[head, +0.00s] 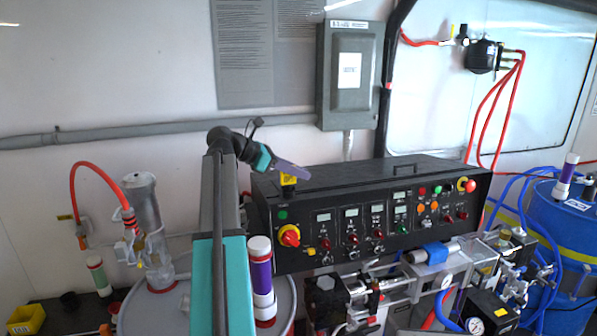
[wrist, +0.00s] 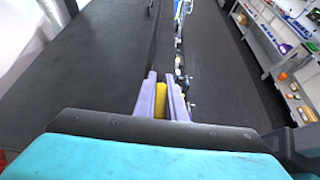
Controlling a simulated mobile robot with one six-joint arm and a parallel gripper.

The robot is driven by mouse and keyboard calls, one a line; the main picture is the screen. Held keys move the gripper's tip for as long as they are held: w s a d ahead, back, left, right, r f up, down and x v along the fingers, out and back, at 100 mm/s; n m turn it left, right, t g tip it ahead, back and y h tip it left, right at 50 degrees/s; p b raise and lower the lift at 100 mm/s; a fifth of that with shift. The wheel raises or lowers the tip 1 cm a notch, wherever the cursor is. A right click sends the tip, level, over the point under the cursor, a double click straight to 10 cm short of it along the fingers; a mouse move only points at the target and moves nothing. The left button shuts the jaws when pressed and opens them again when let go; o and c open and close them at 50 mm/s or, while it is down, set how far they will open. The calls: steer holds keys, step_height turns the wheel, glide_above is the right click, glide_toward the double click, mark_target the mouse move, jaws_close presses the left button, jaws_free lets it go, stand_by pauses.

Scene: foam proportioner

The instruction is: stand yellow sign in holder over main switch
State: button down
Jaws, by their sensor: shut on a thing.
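The yellow sign (head: 288,180) is at the upper left front of the black control panel, above the main switch. It also shows as a yellow strip (wrist: 160,100) between the two fingers in the wrist view. My gripper (head: 298,171) is shut on the sign from above. The main switch (head: 289,236) is a red knob on a yellow plate at the panel's left. The holder cannot be made out clearly; a dark shape lies right under the sign. I cannot tell whether the sign is inside the holder or just in front of or above it.
The control panel (head: 400,172) carries several buttons, lamps and displays. A grey switch box (head: 349,110) hangs on the wall behind. A purple-and-white bottle (head: 261,275) stands beside my arm. Pipework and valves (head: 370,295) lie below the panel, and a blue drum (head: 560,225) stands at right.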

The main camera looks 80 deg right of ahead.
steer(key=shift+f, duration=0.35)
steer(key=shift+f, duration=0.15)
steer(key=c, duration=1.8)
jaws_free()
steer(key=shift+w+r, duration=0.15)
steer(key=shift+r, duration=0.05)
steer(key=shift+b+v, duration=2.45)
steer(key=shift+v, duration=3.45)
